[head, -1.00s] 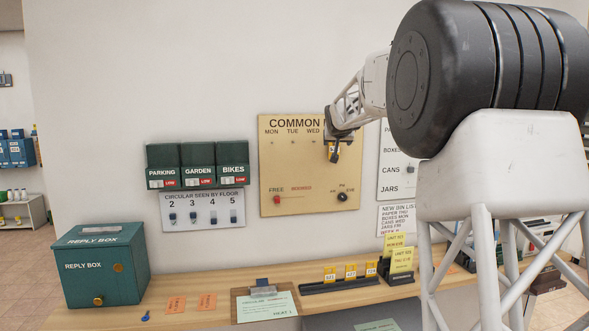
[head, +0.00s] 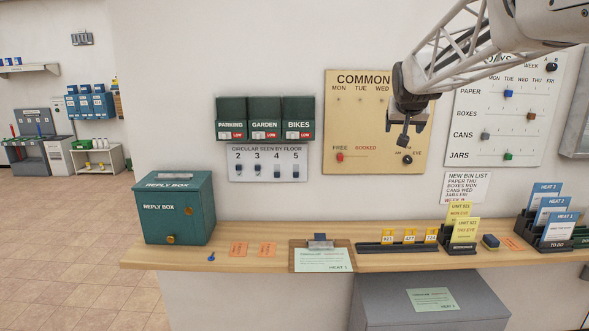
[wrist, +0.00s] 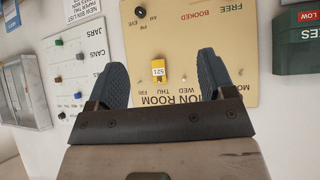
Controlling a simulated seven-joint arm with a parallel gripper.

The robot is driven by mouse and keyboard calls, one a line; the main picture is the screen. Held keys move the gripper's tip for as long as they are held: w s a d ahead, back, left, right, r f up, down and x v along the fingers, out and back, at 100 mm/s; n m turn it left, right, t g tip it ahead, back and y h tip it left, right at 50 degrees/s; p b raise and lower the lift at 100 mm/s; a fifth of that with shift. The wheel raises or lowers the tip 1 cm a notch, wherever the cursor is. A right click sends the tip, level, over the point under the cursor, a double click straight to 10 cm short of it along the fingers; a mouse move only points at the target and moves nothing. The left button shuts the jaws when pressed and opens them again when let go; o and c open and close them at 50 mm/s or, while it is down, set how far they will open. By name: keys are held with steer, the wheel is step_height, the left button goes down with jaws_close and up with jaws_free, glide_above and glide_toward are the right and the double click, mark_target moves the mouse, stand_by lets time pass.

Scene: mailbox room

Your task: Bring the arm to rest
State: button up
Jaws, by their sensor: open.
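My gripper (head: 404,140) is in front of the right side of the tan COMMON ROOM board (head: 362,130) on the wall. In the wrist view, which is upside down, the two dark fingers of my gripper (wrist: 163,62) are spread apart with nothing clasped. A yellow tag marked 521 (wrist: 159,71) sits on the board by THU and shows in the gap between the fingers. How far the fingertips are from the board is hard to tell. In the head view my gripper hides the THU part of the board.
Below is a wooden counter (head: 270,258) with a green reply box (head: 178,210), a clipboard (head: 322,262), a black rail of yellow tags (head: 410,246) and card holders. A bin-day board (head: 505,115) hangs to the right. Open floor (head: 80,230) lies at left.

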steer(key=s+a+f+g, duration=0.2)
steer(key=s+f, duration=0.5)
steer(key=s, duration=0.9)
steer(key=s+a+f+n+g+y, duration=0.1)
steer(key=s+a+f, duration=0.4)
steer(key=s, duration=1.1)
steer(key=s+a+f+n+g, duration=0.1)
steer(key=s+a+f+g, duration=0.2)
steer(key=s+f, duration=0.8)
steer(key=s+a, duration=0.1)
steer(key=s, duration=0.4)
steer(key=shift+y, duration=0.4)
steer(key=shift+w, duration=0.1)
steer(key=shift+c, duration=0.4)
